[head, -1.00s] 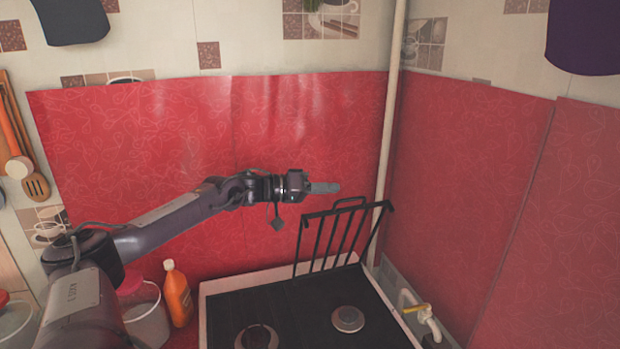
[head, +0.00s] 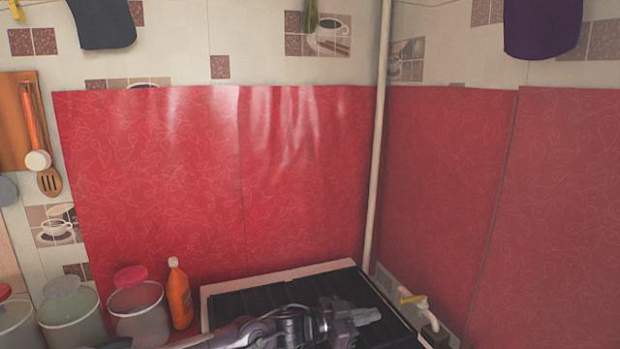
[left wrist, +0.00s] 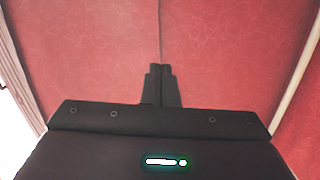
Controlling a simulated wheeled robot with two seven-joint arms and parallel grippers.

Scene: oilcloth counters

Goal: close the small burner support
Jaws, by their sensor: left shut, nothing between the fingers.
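The black burner support (head: 262,297) lies down flat over the stove top, with its bars low in the head view. No part of it stands up against the red wall. My left gripper (head: 368,315) is low over the right part of the stove, pointing right, shut and empty. I cannot tell whether it touches the support. Its arm hides the near part of the stove. In the left wrist view the closed fingers (left wrist: 162,86) show against red oilcloth. My right gripper is not in view.
The stove's white rim (head: 280,276) runs along the wall. An orange bottle (head: 179,296) and lidded jars (head: 137,306) stand left of the stove. A yellow-handled gas tap (head: 412,299) and a pale vertical pipe (head: 378,180) are at the right corner.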

